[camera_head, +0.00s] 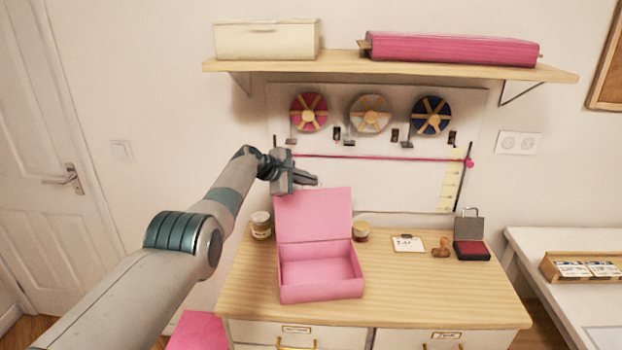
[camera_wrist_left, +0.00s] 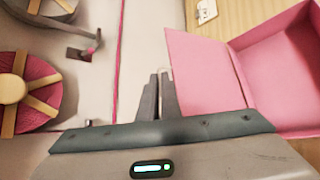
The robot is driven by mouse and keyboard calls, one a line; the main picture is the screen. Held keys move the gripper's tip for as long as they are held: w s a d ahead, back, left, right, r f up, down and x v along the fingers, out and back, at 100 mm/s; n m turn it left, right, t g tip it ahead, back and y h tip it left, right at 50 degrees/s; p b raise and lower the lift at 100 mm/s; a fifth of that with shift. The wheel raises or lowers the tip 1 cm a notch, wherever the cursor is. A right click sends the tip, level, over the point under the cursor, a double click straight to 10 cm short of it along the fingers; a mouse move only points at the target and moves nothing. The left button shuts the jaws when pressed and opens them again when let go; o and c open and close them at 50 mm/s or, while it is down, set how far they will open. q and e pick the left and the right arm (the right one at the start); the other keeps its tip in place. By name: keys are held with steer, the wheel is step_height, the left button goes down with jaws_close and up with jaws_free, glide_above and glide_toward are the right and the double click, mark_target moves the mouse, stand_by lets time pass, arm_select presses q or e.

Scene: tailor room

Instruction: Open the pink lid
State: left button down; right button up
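The pink box (camera_head: 320,292) stands on the wooden table with its front facing me. Its pink lid (camera_head: 314,215) is open, raised nearly upright at the back, and the empty-looking inside shows. The lid (camera_wrist_left: 205,70) and the box (camera_wrist_left: 282,75) also show in the left wrist view, at the right. My left gripper (camera_head: 312,181) is at the lid's top edge, with its fingers (camera_wrist_left: 158,85) close together and nothing visible between them. I cannot tell whether it touches the lid. My right gripper is not in view.
A jar (camera_head: 261,226) stands left of the lid and another (camera_head: 361,232) right of it. A card (camera_head: 408,243), a stamp (camera_head: 441,247) and an open ink pad (camera_head: 471,250) lie further right. Ribbon spools (camera_head: 309,112) hang behind, under a shelf (camera_head: 400,66). The table's front right is clear.

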arm_select(q)
steer(key=shift+s+r, duration=0.1)
steer(key=c, duration=2)
jaws_free()
steer(key=shift+s+a+r+p, duration=0.25)
steer(key=shift+a+r+p, duration=0.15)
steer(key=shift+p, duration=0.65)
steer(key=b+v, duration=0.2)
steer(key=v, duration=1.4)
steer(key=shift+s, duration=0.15)
